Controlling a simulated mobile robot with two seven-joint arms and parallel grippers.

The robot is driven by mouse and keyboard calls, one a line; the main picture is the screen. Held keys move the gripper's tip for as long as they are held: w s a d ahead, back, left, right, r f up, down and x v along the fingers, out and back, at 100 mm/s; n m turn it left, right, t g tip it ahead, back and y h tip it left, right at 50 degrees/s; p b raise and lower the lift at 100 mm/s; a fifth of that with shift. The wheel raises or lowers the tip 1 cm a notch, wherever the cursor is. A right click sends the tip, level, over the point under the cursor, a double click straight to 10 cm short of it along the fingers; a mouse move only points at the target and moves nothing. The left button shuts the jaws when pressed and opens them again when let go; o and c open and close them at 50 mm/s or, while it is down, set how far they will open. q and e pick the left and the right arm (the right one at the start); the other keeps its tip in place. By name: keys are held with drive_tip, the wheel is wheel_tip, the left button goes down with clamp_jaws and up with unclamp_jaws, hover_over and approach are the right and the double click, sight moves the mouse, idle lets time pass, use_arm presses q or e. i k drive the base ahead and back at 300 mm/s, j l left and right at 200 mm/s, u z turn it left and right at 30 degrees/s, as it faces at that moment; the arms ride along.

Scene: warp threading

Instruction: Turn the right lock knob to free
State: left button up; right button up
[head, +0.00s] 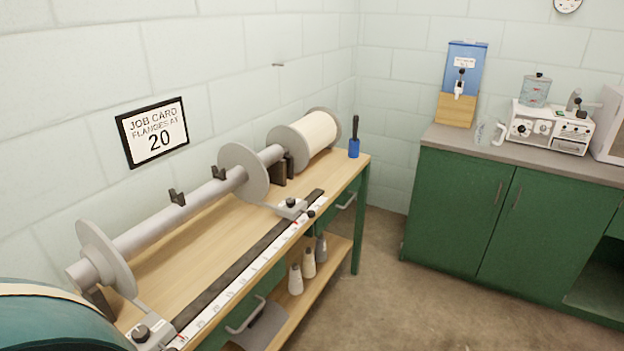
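The right lock knob (291,202) is a small dark knob on a grey slide block, at the far right end of the dark rail (250,252) along the bench. A second dark knob (311,213) sticks out beside it at the ruler side. The left lock knob (141,332) sits on a similar grey block at the near end. The knobs are too small to tell which way they are turned. The right flange disc (243,172) and left flange disc (106,258) stand on the grey beam (170,226). Neither of my grippers is in view.
A white ruler strip (232,287) runs along the front edge of the wooden bench (190,262). A job card (153,131) reads 20. Open floor (375,290) lies before green cabinets (520,225).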

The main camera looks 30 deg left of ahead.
sight(291, 202)
drive_tip(key=i, duration=3.4)
drive_tip(key=i+u, duration=0.2)
drive_tip(key=u, duration=0.25)
drive_tip(key=i+l+u, duration=0.1)
drive_tip(key=u, duration=0.35)
drive_tip(key=i+l+u, duration=0.15)
drive_tip(key=u, duration=0.3)
drive_tip(key=i+u, duration=0.1)
drive_tip(key=u, duration=1.75)
